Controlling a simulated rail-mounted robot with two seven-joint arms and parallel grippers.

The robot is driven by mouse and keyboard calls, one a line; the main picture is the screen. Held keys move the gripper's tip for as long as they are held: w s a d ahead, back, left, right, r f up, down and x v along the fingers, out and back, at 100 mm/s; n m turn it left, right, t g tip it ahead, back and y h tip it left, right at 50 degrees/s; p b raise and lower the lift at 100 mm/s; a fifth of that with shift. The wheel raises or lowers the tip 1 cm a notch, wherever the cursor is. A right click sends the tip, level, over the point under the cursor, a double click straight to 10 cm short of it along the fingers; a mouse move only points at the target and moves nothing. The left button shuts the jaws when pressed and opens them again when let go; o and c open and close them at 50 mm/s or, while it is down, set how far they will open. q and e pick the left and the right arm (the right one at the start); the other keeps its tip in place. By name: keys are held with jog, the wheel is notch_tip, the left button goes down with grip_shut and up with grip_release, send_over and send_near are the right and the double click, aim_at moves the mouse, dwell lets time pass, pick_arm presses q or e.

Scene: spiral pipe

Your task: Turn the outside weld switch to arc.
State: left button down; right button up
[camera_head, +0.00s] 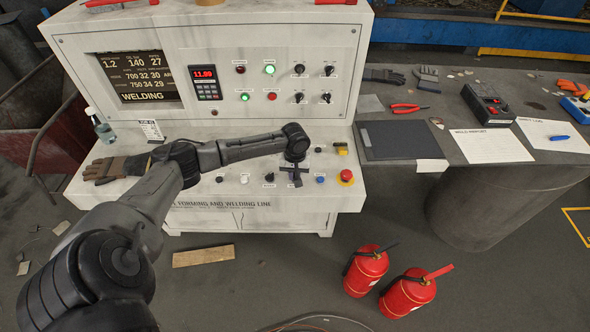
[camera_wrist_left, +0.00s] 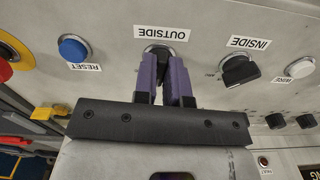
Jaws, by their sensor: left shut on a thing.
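The outside weld switch (camera_wrist_left: 159,53) is a black knob below the label "OUTSIDE", which reads upside down in the left wrist view. My left gripper (camera_wrist_left: 166,72) has its two purple fingers closed on this knob, one on each side. The fingers partly cover the knob, so its exact pointing angle is hard to tell. In the head view my left gripper (camera_head: 294,178) is over the console's sloping panel, and it hides the switch there. The inside weld switch (camera_wrist_left: 239,70) is a similar black knob beside it. My right gripper is not in view.
A blue reset button (camera_wrist_left: 73,48) and a white button (camera_wrist_left: 300,68) flank the switches. A red emergency button (camera_head: 346,176) and a yellow part (camera_head: 341,149) lie right of the gripper. The display (camera_head: 136,77) reads "WELDING". Two fire extinguishers (camera_head: 367,270) stand on the floor.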

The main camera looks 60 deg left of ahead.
pick_arm(q)
jog(key=m+p, duration=0.1)
jog(key=p, duration=0.1)
jog(key=m+p, duration=0.1)
jog(key=shift+r+p, duration=0.3)
jog(key=shift+p, duration=0.1)
jog(key=m+p, duration=0.2)
jog(key=m, duration=0.1)
jog(key=shift+s+f+m, duration=0.1)
jog(key=shift+f+m, duration=0.05)
jog(key=shift+m, duration=0.15)
jog(key=shift+a+f+m+p, duration=0.1)
jog(key=shift+m+p, duration=0.7)
jog(key=shift+m, duration=0.3)
jog(key=c, duration=1.2)
grip_release()
jog(key=shift+r+p, duration=0.6)
jog(key=shift+r, duration=6.25)
